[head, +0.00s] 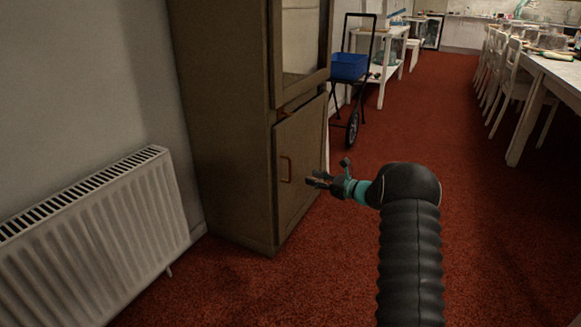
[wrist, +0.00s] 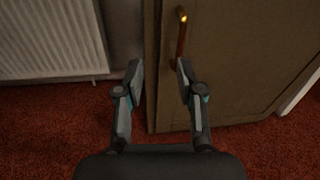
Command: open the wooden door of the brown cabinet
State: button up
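The brown cabinet (head: 228,130) stands against the wall, left of centre in the head view. Its lower wooden door (head: 304,166) looks shut, and a curved handle (head: 286,169) sits near the door's left edge. My gripper (head: 312,180) is in front of the door, just right of the handle in the head view. In the wrist view my gripper (wrist: 159,68) is open, its two fingers apart with nothing between them. The handle (wrist: 182,36) stands upright ahead, in line with the right finger. The handle's lower end is close to that fingertip; I cannot tell whether they touch.
A white radiator (head: 95,235) stands left of the cabinet. A cart with a blue bin (head: 348,66) is behind it to the right. White chairs (head: 508,75) and a long table (head: 560,72) line the right. Red carpet (head: 450,130) between is clear.

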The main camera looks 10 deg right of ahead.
notch_tip(320, 180, down, 2)
jog(key=w+d+m+t, duration=0.1)
jog(key=w+d+m, duration=0.1)
send_over(290, 181)
jog(key=shift+w+d+f+h, duration=0.1)
jog(key=shift+w+h, duration=0.2)
dwell(0.3)
grip_shut()
